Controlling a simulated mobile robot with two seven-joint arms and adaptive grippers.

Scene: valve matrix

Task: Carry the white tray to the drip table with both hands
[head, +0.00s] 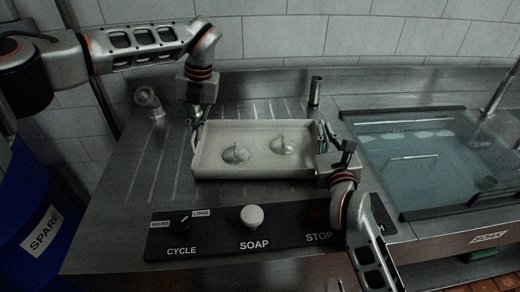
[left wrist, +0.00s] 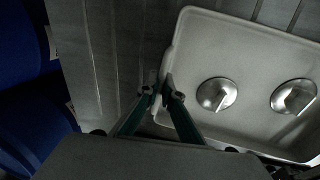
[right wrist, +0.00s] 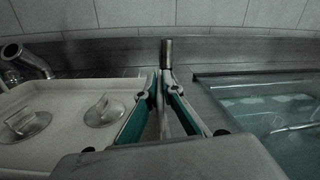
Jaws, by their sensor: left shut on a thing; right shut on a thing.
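The white tray (head: 255,172) lies level over the grooved steel surface (head: 140,172), behind the control panel. I cannot tell whether it touches the steel. Two round metal pieces with raised handles, a left one (head: 236,153) and a right one (head: 283,146), are inside it. My left gripper (head: 196,126) is shut on the tray's left wall; the left wrist view shows its fingers (left wrist: 160,92) on either side of the rim. My right gripper (head: 326,132) is shut on the tray's right wall, and its fingers also show in the right wrist view (right wrist: 163,88).
A black panel (head: 225,245) with a cycle dial (head: 184,226) and white soap knob (head: 252,216) lies in front. A short upright pipe (head: 315,90) stands behind the tray's right end. A water-filled basin (head: 410,160) is at right, a blue barrel (head: 40,215) at left.

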